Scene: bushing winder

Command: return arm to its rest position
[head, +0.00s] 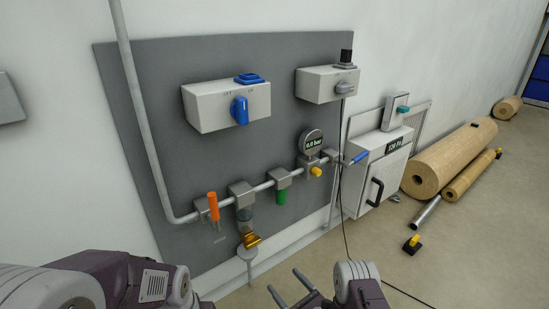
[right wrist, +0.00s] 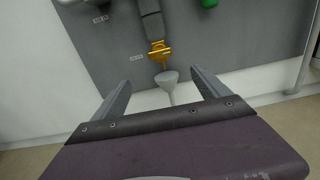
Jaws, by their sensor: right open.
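My right gripper (head: 289,287) is at the bottom middle of the head view, open and empty, with its two grey fingers spread. It stands in front of the wall panel (head: 150,80), apart from the piping. In the right wrist view the open fingers (right wrist: 163,88) frame a pale funnel (right wrist: 168,78) that is farther off, below a yellow valve handle (right wrist: 160,53). That yellow handle also shows in the head view (head: 251,240). Part of my left arm (head: 100,280) fills the lower left of the head view, but its gripper is out of view.
A pipe carries an orange handle (head: 213,206), a green handle (head: 281,197), a gauge reading 0.0 bar (head: 312,141) and a blue lever (head: 358,158). Two switch boxes (head: 205,108) (head: 315,84) sit above.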

